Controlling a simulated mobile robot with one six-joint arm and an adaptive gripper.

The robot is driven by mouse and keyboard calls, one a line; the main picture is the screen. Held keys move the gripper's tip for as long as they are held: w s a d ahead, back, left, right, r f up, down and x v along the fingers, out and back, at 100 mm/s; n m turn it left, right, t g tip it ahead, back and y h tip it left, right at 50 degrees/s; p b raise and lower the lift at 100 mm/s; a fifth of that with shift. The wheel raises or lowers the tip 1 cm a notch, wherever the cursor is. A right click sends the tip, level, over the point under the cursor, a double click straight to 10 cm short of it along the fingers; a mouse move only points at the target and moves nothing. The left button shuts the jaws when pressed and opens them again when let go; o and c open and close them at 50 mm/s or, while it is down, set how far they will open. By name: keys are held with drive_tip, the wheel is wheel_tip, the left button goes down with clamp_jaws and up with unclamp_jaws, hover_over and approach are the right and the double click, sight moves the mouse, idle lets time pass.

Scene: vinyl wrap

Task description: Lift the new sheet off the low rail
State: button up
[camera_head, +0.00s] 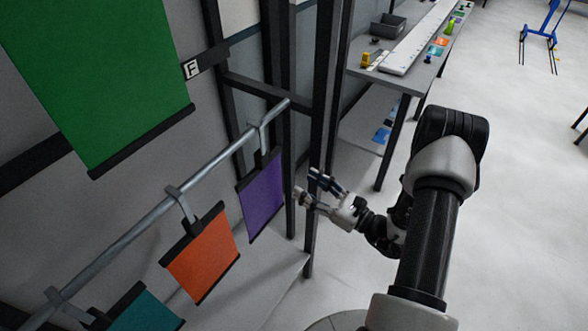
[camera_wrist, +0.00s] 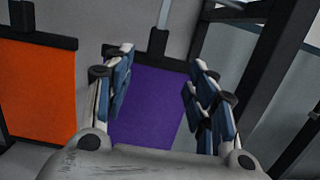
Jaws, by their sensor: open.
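A purple sheet (camera_head: 262,197) with dark bars hangs by a grey hook (camera_head: 262,137) from the low rail (camera_head: 160,207), near its far end. An orange sheet (camera_head: 203,257) and a teal sheet (camera_head: 146,311) hang nearer along the same rail. The task does not name a colour, so I cannot tell which is the new sheet. My gripper (camera_head: 306,184) is open and empty, to the right of the purple sheet and apart from it. In the wrist view, the purple sheet (camera_wrist: 147,105) shows between my open fingers (camera_wrist: 155,88), with the orange sheet (camera_wrist: 36,85) to the left.
A large green sheet (camera_head: 100,75) hangs above the rail, beside a plate marked F (camera_head: 191,69). Dark frame posts (camera_head: 322,130) stand just beyond my gripper. A workbench (camera_head: 375,72) with a grey bin (camera_head: 388,26) and small items is behind. The floor at right is mostly clear.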

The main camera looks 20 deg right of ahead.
sight(265, 154)
drive_tip(key=b+x, duration=0.2)
drive_tip(key=x, duration=1.5)
drive_tip(key=shift+s+a, duration=0.1)
drive_tip(key=shift+c, duration=0.6)
clamp_jaws()
drive_tip(key=shift+r, duration=0.1)
drive_tip(key=shift+r+p, duration=0.85)
drive_tip(key=shift+r, duration=0.2)
